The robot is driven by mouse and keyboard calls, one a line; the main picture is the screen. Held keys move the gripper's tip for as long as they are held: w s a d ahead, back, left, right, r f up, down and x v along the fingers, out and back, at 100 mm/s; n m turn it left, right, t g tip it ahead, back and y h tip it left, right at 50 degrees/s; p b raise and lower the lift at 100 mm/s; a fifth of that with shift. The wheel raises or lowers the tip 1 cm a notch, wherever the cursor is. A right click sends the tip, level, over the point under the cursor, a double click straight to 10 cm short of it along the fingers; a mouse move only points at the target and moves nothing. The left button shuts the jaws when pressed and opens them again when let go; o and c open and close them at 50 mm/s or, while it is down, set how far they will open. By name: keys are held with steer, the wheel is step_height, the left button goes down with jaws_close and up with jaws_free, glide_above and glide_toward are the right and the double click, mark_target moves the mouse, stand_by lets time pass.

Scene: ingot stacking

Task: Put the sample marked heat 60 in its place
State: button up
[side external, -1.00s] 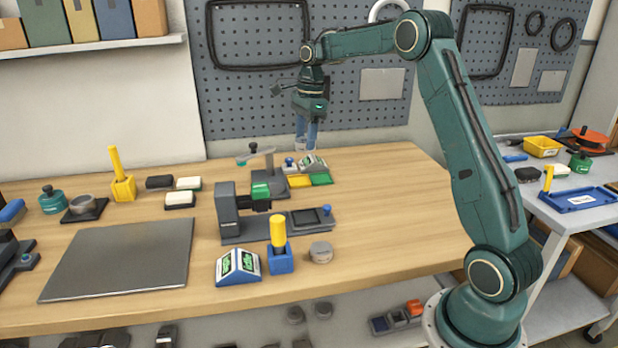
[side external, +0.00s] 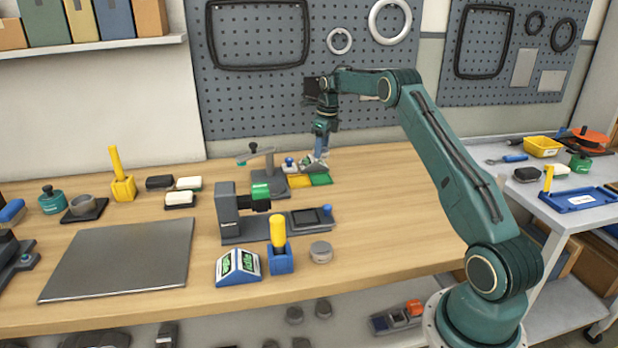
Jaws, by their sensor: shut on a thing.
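My gripper (side external: 320,157) is low over the back of the wooden table, just behind the yellow pad (side external: 299,181) and the green pad (side external: 321,179). It is shut on a small grey piece (side external: 316,166), which is partly hidden by the fingers. I cannot read a heat number on it, nor tell whether it touches the surface below. A small pale device (side external: 304,163) sits close to the left of the fingers and is partly covered. No marking "60" is readable anywhere in view.
A grey stand with a lever (side external: 268,165) and a blue-and-white knob (side external: 289,163) are left of my gripper. A grey machine with a green top (side external: 232,220) stands in front. A yellow-handled tool in a blue block (side external: 279,240) is nearer. The table's right side is clear.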

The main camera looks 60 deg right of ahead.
mark_target(320, 179)
steer(key=shift+f, duration=1.3)
steer(key=shift+f, duration=0.1)
steer(key=shift+f, duration=2.55)
steer(key=shift+f, duration=0.1)
steer(key=o, duration=1.1)
steer(key=shift+f, duration=0.1)
steer(key=r, duration=0.4)
steer(key=s+r, duration=0.1)
steer(key=r, duration=0.7)
steer(key=shift+s+d+r, duration=0.1)
steer(key=shift+s+r, duration=0.05)
steer(key=shift+s, duration=0.05)
